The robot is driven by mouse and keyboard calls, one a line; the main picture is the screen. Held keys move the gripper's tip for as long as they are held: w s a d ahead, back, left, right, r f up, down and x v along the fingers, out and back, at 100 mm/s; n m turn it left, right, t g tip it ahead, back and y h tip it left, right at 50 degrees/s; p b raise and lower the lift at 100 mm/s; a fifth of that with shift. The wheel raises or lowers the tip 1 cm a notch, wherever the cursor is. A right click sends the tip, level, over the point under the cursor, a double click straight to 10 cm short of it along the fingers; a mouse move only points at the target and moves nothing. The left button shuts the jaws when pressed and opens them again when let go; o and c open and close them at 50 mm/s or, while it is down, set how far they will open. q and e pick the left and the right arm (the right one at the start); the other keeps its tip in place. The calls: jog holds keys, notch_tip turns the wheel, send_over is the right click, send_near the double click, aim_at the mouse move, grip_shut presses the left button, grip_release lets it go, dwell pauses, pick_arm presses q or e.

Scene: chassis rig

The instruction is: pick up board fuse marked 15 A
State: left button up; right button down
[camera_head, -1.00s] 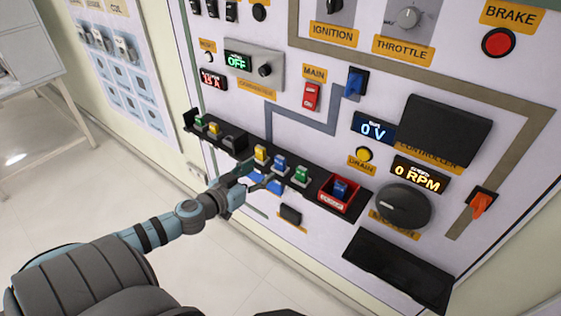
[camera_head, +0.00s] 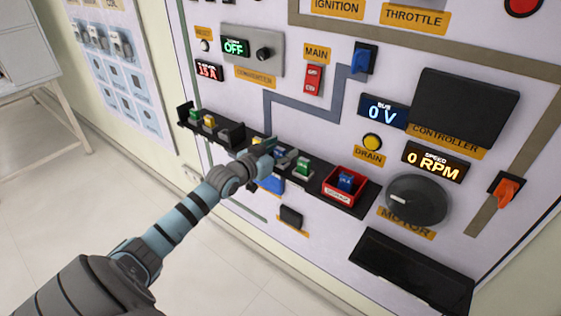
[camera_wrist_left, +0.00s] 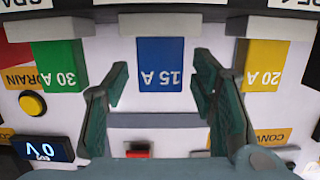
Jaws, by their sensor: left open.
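The blue fuse marked 15 A (camera_wrist_left: 160,62) stands in the middle of the left wrist view, its lettering upside down. In the head view this blue fuse (camera_head: 284,156) is partly hidden by my left gripper (camera_head: 264,150). In the left wrist view the gripper (camera_wrist_left: 160,78) is open, with one finger on each side of the fuse. The fuse appears between the fingertips, and I see no clear contact. A green fuse marked 30 A (camera_wrist_left: 60,66) and a yellow fuse marked 20 A (camera_wrist_left: 264,66) flank it. My right gripper is out of view.
The fuses stand on a black shelf (camera_head: 322,187) on the panel. A red holder (camera_head: 334,195) with a blue fuse sits right of the green fuse (camera_head: 303,168). More green and yellow fuses (camera_head: 209,121) are at the left end. A yellow drain button (camera_head: 372,142) is above.

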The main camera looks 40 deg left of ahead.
pick_arm(q)
jog(key=shift+s+r, duration=0.1)
jog(key=c, duration=1)
jog(key=shift+c, duration=0.2)
